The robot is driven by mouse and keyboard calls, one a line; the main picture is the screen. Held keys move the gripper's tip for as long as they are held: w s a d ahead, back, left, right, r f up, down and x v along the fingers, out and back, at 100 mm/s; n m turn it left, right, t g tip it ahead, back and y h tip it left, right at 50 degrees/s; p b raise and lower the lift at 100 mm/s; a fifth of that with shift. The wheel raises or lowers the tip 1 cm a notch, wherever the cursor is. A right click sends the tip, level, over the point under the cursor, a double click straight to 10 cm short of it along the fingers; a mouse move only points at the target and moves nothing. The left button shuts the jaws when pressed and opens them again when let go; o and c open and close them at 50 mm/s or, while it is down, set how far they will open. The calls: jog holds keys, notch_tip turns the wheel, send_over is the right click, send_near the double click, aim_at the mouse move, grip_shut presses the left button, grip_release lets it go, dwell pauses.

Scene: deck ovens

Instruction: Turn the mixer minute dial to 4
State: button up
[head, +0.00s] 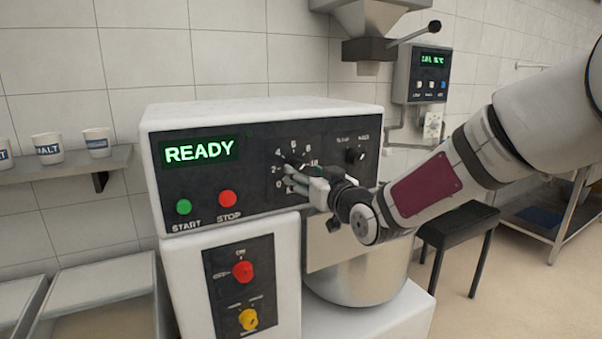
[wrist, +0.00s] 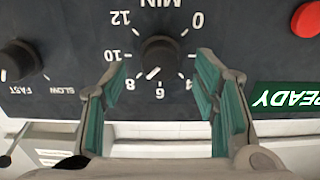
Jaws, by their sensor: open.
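The minute dial (wrist: 160,56) is a round black knob on the mixer's dark panel, ringed by white numbers from 0 to 12. The wrist view shows it upside down. A white mark on the knob seems to point between 6 and 8. My gripper (wrist: 162,68) is open, with its green-padded fingers apart on either side of the dial; I see no contact. In the head view my gripper (head: 303,182) is in front of the panel and partly hides the dial (head: 293,160). The mixer display (head: 199,151) reads READY.
The speed dial (head: 355,155) is right of the minute dial. The green start button (head: 183,207) and red stop button (head: 228,198) are at lower left. Below are a red switch (head: 243,271) and a yellow switch (head: 248,319). A steel bowl (head: 360,272) stands under my gripper.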

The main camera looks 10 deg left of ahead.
aim_at(299, 171)
jog(key=shift+x, duration=1.5)
jog(key=c, duration=1.2)
jog(key=shift+b, duration=0.35)
